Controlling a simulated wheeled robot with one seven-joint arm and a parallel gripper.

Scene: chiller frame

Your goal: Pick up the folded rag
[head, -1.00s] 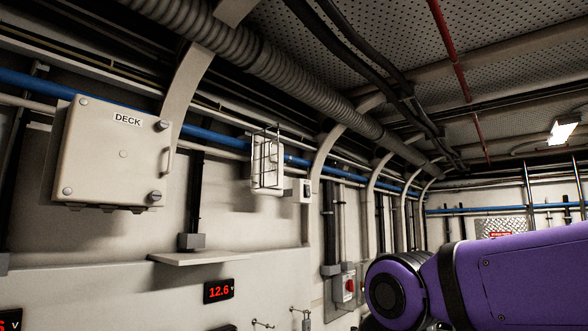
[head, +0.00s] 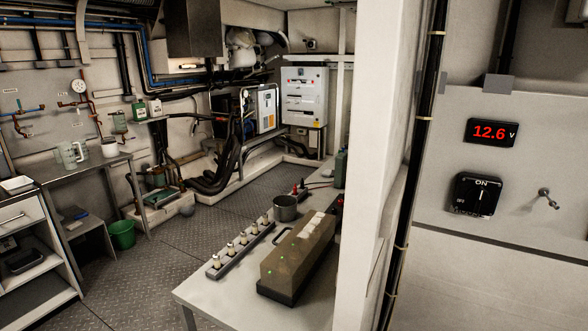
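I cannot make out a folded rag for certain in the head view. A small pale shape (head: 17,185) lies on the counter at the left edge, but I cannot tell what it is. My gripper and arm are out of view.
A pale table (head: 215,312) in front holds a brown box (head: 298,258), a rack of small bottles (head: 240,250) and a metal pot (head: 285,208). A white pillar (head: 378,165) blocks the right. A green bucket (head: 121,235) stands on the floor. Open floor (head: 190,232) lies between counter and table.

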